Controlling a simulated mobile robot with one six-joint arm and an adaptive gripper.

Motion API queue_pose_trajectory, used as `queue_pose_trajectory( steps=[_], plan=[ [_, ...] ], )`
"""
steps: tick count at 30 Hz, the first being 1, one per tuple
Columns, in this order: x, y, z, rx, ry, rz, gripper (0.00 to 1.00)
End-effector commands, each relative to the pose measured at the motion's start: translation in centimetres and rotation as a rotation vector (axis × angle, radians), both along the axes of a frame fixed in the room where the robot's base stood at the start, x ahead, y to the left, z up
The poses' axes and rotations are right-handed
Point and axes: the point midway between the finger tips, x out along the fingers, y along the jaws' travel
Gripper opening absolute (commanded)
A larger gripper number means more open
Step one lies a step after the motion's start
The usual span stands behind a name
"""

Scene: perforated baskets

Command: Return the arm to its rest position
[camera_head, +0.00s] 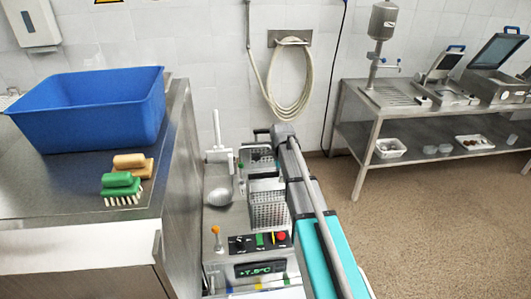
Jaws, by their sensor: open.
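My arm (325,235), teal and grey, rises from the bottom right of the view to a grey joint near the middle. My gripper cannot be made out in this view. Beside and partly behind the arm is a steel appliance (225,225) with a control panel and a lit green display. A perforated metal basket (268,210) sits on it, just left of the arm. Another basket-like part lies farther back, partly hidden.
A steel counter (60,190) at left holds a blue tub (95,110) and two brushes (123,188). A steel table (400,103) with appliances stands at back right. A hose (290,90) hangs on the wall. Open floor (440,220) lies at right.

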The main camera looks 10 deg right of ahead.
Motion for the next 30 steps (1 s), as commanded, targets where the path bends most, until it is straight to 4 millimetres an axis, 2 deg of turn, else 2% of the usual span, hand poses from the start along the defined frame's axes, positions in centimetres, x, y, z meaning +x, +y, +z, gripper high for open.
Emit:
queue_pose_trajectory(
  steps=[5, 10, 23, 30],
  plan=[
    [0.0, 0.0, 0.2, 0.0, 0.0, 0.0, 0.69],
    [0.0, 0.0, 1.2, 0.0, 0.0, 0.0, 0.69],
    [0.0, 0.0, 6.8, 0.0, 0.0, 0.0, 0.69],
    [0.0, 0.0, 8.2, 0.0, 0.0, 0.0, 0.69]
  ],
)
